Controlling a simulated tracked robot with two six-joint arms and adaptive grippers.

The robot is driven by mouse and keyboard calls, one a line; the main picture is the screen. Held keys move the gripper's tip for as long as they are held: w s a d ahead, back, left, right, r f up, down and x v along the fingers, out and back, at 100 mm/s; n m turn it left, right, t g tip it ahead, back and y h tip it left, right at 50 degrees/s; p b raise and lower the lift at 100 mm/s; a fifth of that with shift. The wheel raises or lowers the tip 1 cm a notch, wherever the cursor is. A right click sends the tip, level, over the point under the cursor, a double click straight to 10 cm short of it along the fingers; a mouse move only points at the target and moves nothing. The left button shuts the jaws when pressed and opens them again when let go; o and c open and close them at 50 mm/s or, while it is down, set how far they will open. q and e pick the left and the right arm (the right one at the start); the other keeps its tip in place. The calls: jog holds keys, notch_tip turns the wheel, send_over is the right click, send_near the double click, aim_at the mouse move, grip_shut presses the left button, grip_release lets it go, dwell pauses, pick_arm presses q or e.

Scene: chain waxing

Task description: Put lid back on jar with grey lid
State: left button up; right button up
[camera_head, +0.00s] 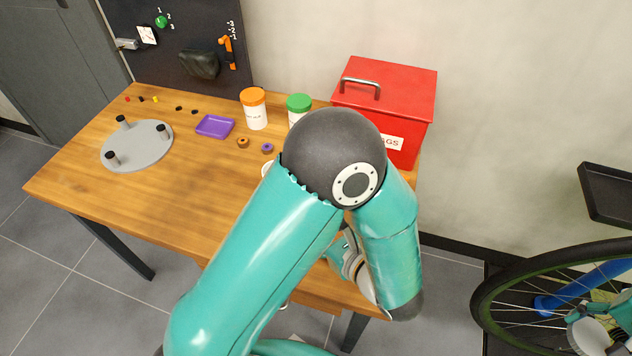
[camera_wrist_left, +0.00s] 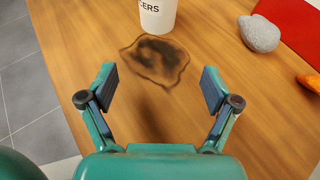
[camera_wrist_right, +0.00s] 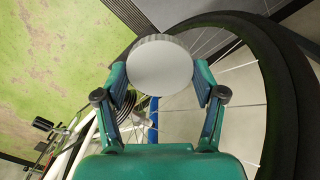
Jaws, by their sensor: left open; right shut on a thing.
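A white jar (camera_wrist_left: 158,16) with lettering ending in "CERS" stands on the wooden table in the left wrist view; its top is cut off there. In the head view a small white edge (camera_head: 267,168) shows beside my arm, perhaps this jar. My left gripper (camera_wrist_left: 158,85) is open and empty, above the table, with the jar beyond its fingertips. My right gripper (camera_wrist_right: 160,78) is shut on a round grey lid (camera_wrist_right: 160,65), held in front of a bicycle wheel, away from the table. My left arm hides much of the table's right side.
A jar with an orange lid (camera_head: 254,110) and one with a green lid (camera_head: 298,104) stand at the back. A red box (camera_head: 395,90), purple tray (camera_head: 215,126) and grey disc stand (camera_head: 136,148) share the table. A grey stone (camera_wrist_left: 259,33) and dark stain (camera_wrist_left: 156,60) lie near the jar.

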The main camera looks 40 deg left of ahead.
pick_arm(q)
jog(key=w+a, duration=0.1)
jog(key=a, duration=0.2)
jog(key=w+a, duration=0.1)
jog(key=a, duration=0.5)
jog(key=shift+w+a, duration=0.1)
jog(key=shift+w, duration=0.3)
jog(key=shift+a+p, duration=0.15)
jog(key=shift+p, duration=0.15)
jog(key=x, duration=0.5)
jog(key=shift+w+a+r, duration=0.1)
jog(key=shift+r, duration=0.25)
jog(key=c, duration=1.3)
